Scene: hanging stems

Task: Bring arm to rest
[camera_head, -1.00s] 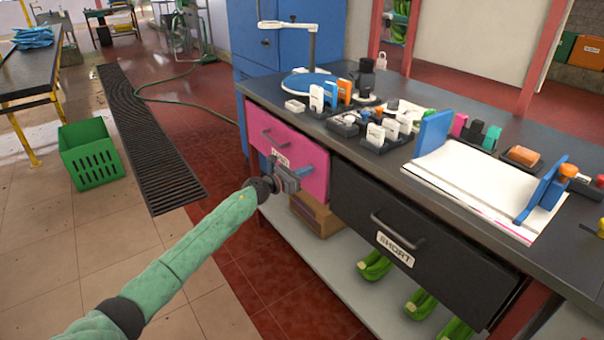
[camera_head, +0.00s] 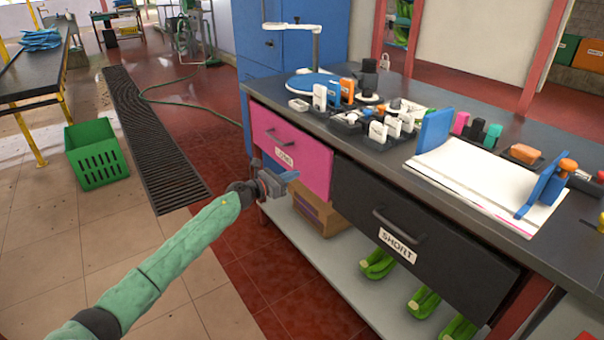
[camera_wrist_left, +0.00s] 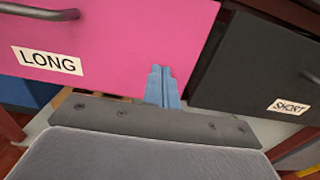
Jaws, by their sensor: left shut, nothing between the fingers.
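My left arm reaches in from the lower left in its green sleeve. My left gripper (camera_head: 288,177) is shut and empty, in front of the lower edge of the pink drawer labelled LONG (camera_head: 310,159). In the left wrist view, the blue fingers (camera_wrist_left: 162,86) are together and overlap the pink drawer front (camera_wrist_left: 120,40). Whether they touch it I cannot tell. The black drawer labelled SHORT (camera_head: 440,230) is to the right, and it also shows in the left wrist view (camera_wrist_left: 262,60). Both drawers look shut. My right gripper is not in view.
The grey worktop (camera_head: 360,158) above the drawers holds small blocks, a blue disc, a lamp and paper sheets. A shelf (camera_head: 345,262) below bears a cardboard box and green bunches. A green crate (camera_head: 96,155) stands on the floor at left. Open floor lies between.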

